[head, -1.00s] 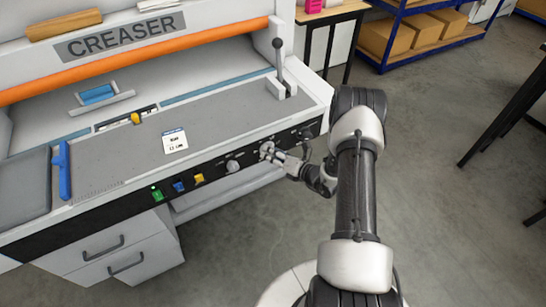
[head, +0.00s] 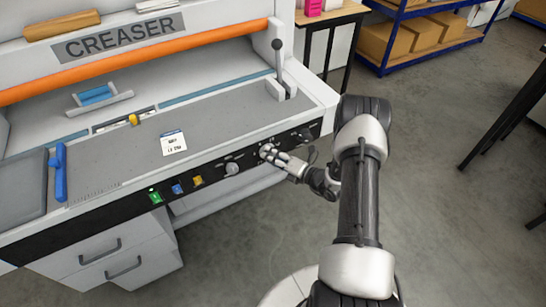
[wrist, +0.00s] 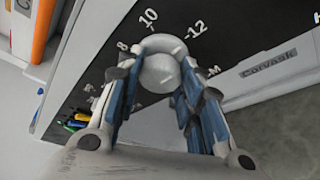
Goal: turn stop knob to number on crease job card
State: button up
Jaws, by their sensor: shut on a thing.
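The stop knob (wrist: 160,72) is a round pale grey knob on the creaser's black front panel. The numbers 8, 10 and 12 show around it in the wrist view. My gripper (wrist: 163,82) has its fingers on both sides of the knob and is shut on it; in the head view my gripper (head: 270,155) is at the panel's right part. The knob's pointer cannot be made out. The crease job card (head: 173,143), white with a blue top strip, lies on the grey bed. Its print is too small to read surely.
A second pale knob (head: 232,169) and the yellow (head: 197,180), blue (head: 178,188) and green (head: 155,196) buttons sit left of my gripper on the panel. A lever (head: 278,60) stands at the bed's right end. Open floor lies to the right.

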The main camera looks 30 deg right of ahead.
jog(key=o, duration=1.1)
jog(key=shift+c, duration=0.2)
jog(key=v, duration=1.2)
jog(key=shift+a, duration=0.1)
